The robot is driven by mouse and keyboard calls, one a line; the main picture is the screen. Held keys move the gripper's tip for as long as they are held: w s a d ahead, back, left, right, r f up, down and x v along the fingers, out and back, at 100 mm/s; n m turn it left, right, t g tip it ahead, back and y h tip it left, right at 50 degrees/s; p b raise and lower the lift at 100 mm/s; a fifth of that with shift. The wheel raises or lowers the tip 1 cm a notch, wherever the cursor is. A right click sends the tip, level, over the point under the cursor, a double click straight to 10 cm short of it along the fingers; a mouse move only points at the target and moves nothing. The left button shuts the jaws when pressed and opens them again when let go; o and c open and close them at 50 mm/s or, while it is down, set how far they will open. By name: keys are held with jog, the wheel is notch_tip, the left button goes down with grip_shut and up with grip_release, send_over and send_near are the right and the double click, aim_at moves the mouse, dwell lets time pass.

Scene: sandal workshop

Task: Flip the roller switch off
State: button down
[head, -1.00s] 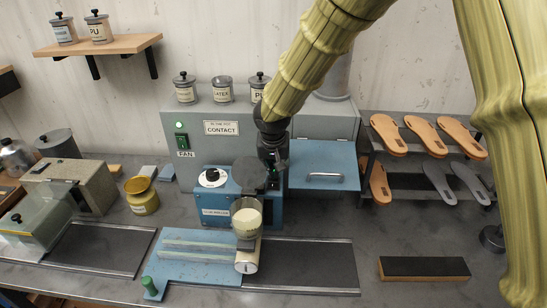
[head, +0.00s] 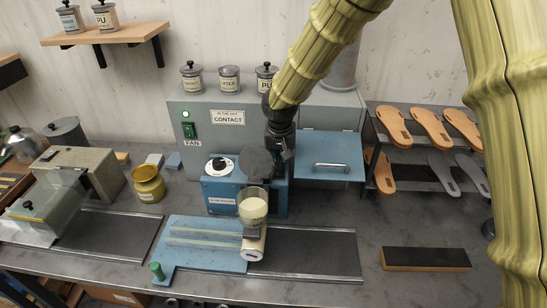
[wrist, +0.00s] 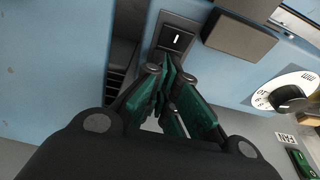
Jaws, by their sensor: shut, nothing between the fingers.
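The roller switch is a dark rocker (wrist: 176,38) with a white bar mark, set in a blue panel in the wrist view. It belongs to the blue roller machine (head: 219,198) with a white dial (head: 219,165), which stands on the bench in the head view. My gripper (wrist: 170,68) is shut and empty, its green-padded fingers pointing at the switch. The fingertips sit just below the rocker in the wrist view; I cannot tell whether they touch it. In the head view my gripper (head: 279,158) is at the machine's right side and the switch cannot be made out.
A green FAN switch (head: 189,130) is on the grey cabinet behind. A blue door with a handle (head: 332,167) is just right of my gripper. A dark block sticks out beside the switch (wrist: 240,35).

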jog(key=shift+s, duration=0.25)
jog(key=shift+s+r, duration=0.3)
jog(key=shift+s, duration=0.2)
jog(key=shift+w, duration=0.1)
jog(key=r+p, duration=0.3)
jog(key=r, duration=0.1)
jog(key=shift+w+r, duration=0.1)
jog(key=shift+w, duration=0.15)
jog(key=shift+r+b, duration=0.1)
jog(key=shift+b, duration=0.25)
jog(key=w+b+v, duration=0.1)
jog(key=b+v, duration=0.2)
jog(key=v, duration=0.6)
jog(key=shift+w+r, duration=0.15)
jog(key=shift+r, duration=0.2)
